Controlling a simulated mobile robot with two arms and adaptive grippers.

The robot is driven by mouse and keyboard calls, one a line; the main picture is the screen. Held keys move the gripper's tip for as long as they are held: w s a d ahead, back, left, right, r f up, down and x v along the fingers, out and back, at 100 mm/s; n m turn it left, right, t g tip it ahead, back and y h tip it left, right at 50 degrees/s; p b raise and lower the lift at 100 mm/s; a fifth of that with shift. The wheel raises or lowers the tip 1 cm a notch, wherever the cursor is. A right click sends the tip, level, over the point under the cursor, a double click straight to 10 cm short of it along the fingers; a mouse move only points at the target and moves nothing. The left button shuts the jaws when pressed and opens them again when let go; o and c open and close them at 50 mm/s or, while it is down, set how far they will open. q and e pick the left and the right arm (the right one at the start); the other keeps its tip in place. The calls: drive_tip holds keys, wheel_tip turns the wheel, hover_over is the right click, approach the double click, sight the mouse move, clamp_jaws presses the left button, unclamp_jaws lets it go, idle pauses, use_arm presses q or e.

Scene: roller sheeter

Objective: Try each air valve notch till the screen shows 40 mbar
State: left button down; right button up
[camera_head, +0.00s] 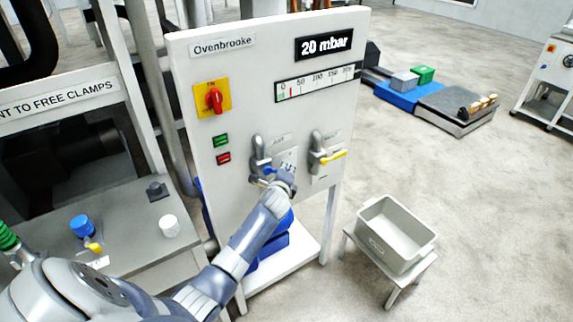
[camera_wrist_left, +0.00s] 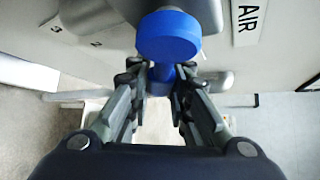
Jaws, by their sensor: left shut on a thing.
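The screen (camera_head: 324,44) at the top right of the white panel (camera_head: 215,100) reads 20 mbar. The notch numbers 2 and 3 show on the plate to the left. My left gripper (camera_wrist_left: 162,80) is shut on the blue handle. My right gripper is in neither view.
A second valve with a yellow handle (camera_head: 334,156) sits just right of the air valve. A scale (camera_head: 318,82), a red switch (camera_head: 215,99) and two buttons are above. A grey bin (camera_head: 375,241) stands on a stool at the lower right.

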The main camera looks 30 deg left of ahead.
use_arm(q)
drive_tip(key=shift+f, duration=0.1)
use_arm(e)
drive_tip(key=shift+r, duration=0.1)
use_arm(q)
drive_tip(key=c, duration=1.5)
unclamp_jaws()
drive_tip(key=shift+o, duration=0.2)
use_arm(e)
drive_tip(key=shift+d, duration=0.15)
use_arm(q)
drive_tip(key=shift+s, duration=0.1)
drive_tip(key=v, duration=1.2)
